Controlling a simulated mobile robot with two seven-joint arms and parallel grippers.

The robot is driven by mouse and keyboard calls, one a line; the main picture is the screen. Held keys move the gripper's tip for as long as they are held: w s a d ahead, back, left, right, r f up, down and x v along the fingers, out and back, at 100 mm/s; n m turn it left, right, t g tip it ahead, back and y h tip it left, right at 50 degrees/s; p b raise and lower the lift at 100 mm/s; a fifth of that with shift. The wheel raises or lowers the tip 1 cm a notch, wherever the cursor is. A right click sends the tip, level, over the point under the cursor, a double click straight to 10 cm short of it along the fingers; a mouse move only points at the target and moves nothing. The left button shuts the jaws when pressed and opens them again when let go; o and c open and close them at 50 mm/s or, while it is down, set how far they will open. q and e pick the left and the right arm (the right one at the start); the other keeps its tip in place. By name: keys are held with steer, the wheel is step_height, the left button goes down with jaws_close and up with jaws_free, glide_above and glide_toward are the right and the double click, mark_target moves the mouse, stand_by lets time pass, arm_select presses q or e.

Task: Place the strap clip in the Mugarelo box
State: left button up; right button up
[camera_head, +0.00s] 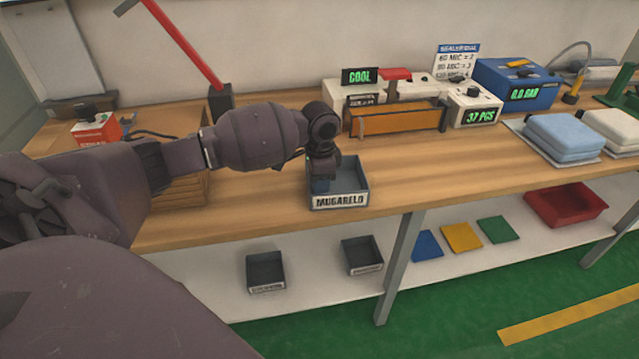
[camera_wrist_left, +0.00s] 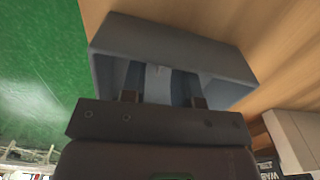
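The grey Mugarelo box (camera_head: 355,193) sits at the front edge of the wooden bench, with its name label facing front. It fills the upper middle of the left wrist view (camera_wrist_left: 180,47). My left gripper (camera_head: 321,180) points down into the left part of this box. In the left wrist view its two fingertips (camera_wrist_left: 163,99) stand apart, at the box opening. A paler grey-blue patch shows between them; I cannot tell whether it is box wall or a part. I cannot make out the strap clip in either view. My right gripper is out of view.
Behind the box stand a sealer with an orange front (camera_head: 395,121), a counter reading 37 PCS (camera_head: 473,108) and a blue gauge unit (camera_head: 515,84). Folded pads (camera_head: 563,137) lie right. Dark bins (camera_head: 265,271) and a red tray (camera_head: 565,204) are on the lower shelf.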

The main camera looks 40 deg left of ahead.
arm_select(q)
step_height(320, 180, up, 11)
steer(key=p, duration=0.2)
steer(key=shift+r, duration=0.15)
stand_by(0.5)
